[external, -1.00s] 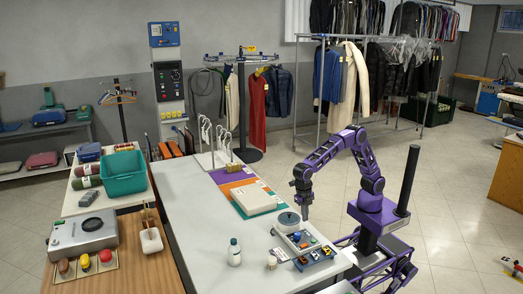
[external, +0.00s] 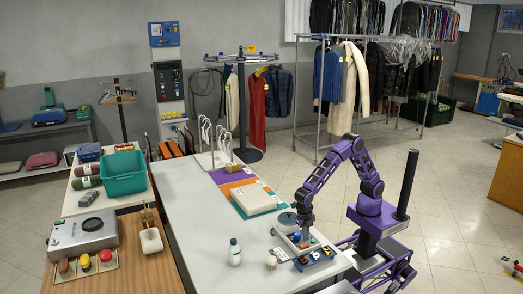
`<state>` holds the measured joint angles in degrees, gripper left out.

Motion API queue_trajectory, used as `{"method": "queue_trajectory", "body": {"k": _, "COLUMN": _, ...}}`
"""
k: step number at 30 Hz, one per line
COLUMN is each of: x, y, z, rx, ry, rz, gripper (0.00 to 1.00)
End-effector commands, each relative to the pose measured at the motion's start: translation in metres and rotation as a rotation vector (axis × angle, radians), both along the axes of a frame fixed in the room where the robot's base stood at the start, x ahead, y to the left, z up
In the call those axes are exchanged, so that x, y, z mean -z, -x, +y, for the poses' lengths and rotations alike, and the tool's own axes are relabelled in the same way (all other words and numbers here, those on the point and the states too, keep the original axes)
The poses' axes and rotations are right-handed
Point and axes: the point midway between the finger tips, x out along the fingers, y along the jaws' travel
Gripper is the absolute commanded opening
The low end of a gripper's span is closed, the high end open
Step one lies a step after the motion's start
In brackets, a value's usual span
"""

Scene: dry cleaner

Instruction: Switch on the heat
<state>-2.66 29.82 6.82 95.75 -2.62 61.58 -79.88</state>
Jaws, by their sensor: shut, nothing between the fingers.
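My gripper (external: 304,242) points down at the front right of the white table, low over a shallow grey tray (external: 285,240) of small coloured pieces. Its fingers are shut and empty; whether they touch anything in the tray I cannot tell. A blue box with dark parts on top (external: 314,258) sits just in front of the tray. A black control panel with knobs (external: 168,80) is on a column by the back wall. No heat switch can be clearly made out.
A round grey tin (external: 287,219) stands behind the tray. A white bottle (external: 234,252) and a small round-topped jar (external: 271,262) stand to its left. A flat white box (external: 254,201) lies further back. The middle of the white table (external: 200,215) is clear.

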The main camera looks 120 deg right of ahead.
Motion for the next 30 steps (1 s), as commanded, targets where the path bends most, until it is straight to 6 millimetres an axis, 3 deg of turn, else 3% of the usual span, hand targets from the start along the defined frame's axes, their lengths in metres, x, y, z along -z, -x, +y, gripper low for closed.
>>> {"method": "queue_trajectory", "body": {"k": 6, "x": 0.019, "y": 0.002, "z": 0.000, "rx": 0.001, "ry": 0.000, "rz": 0.001, "gripper": 0.00}}
{"method": "queue_trajectory", "body": {"k": 30, "x": 0.023, "y": 0.002, "z": 0.000, "rx": 0.001, "ry": 0.000, "rz": 0.002, "gripper": 0.00}}
